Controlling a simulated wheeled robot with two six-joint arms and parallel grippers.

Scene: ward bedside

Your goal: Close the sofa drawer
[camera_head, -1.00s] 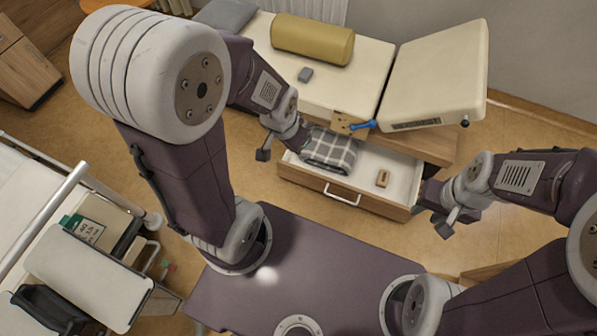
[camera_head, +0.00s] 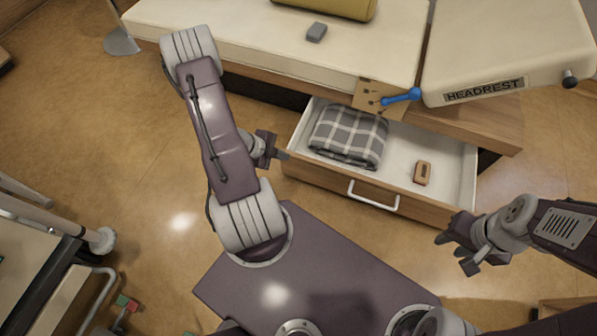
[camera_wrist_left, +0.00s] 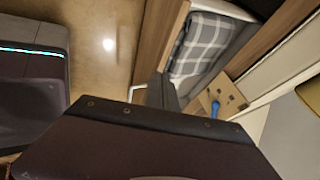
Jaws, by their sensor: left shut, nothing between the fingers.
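The sofa drawer (camera_head: 330,182) is pulled out below the cream sofa (camera_head: 260,45), with a wooden front and a white handle (camera_head: 372,197). A folded grey checked blanket (camera_head: 348,135) and a small wooden block-like item (camera_head: 422,173) lie in it. My left gripper (camera_head: 284,155) is shut and empty, beside the left end of the drawer front; I cannot tell whether it touches. The left wrist view shows its dark fingers (camera_wrist_left: 162,90) close to the drawer with the blanket (camera_wrist_left: 205,45). My right gripper (camera_head: 456,254) is in front of the drawer's right end, apart from it; its jaw opening is unclear.
A raised headrest (camera_head: 510,45) is at the back right. A wooden plate with a blue lever (camera_head: 400,96) sits above the drawer. A grey box-like item (camera_head: 316,32) and a yellow bolster (camera_head: 320,5) lie on the sofa. Floor (camera_head: 120,130) is clear to the left.

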